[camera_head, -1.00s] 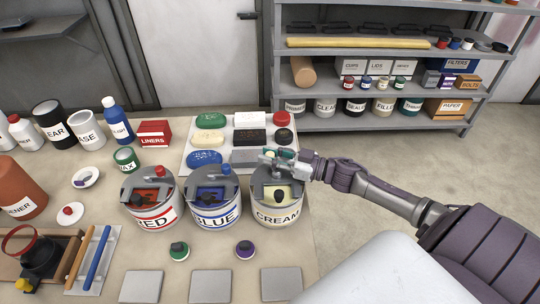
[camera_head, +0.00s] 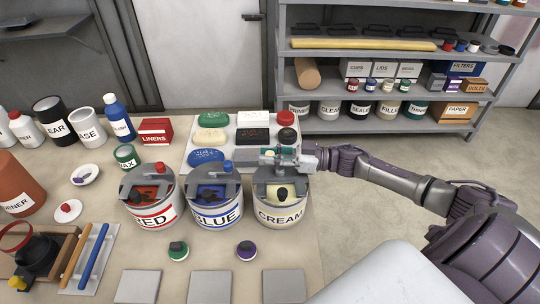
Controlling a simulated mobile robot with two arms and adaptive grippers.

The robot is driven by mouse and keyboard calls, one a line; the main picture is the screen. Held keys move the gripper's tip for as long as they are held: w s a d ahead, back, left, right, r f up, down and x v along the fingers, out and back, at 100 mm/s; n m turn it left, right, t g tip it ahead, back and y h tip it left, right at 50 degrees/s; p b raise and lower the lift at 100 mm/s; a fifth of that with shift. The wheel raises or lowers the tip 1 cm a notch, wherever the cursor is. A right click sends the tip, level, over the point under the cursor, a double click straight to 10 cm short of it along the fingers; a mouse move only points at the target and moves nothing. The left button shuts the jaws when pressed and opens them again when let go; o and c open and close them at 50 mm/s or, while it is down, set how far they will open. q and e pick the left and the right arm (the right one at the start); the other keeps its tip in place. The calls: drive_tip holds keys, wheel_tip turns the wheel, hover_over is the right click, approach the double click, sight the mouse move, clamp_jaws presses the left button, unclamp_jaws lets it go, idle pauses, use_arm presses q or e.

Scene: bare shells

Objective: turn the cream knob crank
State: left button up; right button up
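The cream can (camera_head: 281,214) stands right of the red can (camera_head: 153,214) and the blue can (camera_head: 216,213). Each has a grey crank bracket across its open top; a dark paddle shows in the cream can's pale contents. My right gripper (camera_head: 283,157) reaches in from the right, over the back of the cream can. Its fingers are closed around the crank's knob, which they mostly hide. The red knob (camera_head: 160,167) and blue knob (camera_head: 227,166) stand free on their cranks. My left gripper is out of view.
Grey square tiles (camera_head: 284,286) and two small knobbed lids lie in front. The table's right edge is near the cream can.

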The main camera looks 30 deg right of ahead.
drive_tip(key=o, duration=0.3)
drive_tip(key=v, duration=1.2)
drive_tip(key=shift+s, duration=0.1)
idle(0.3)
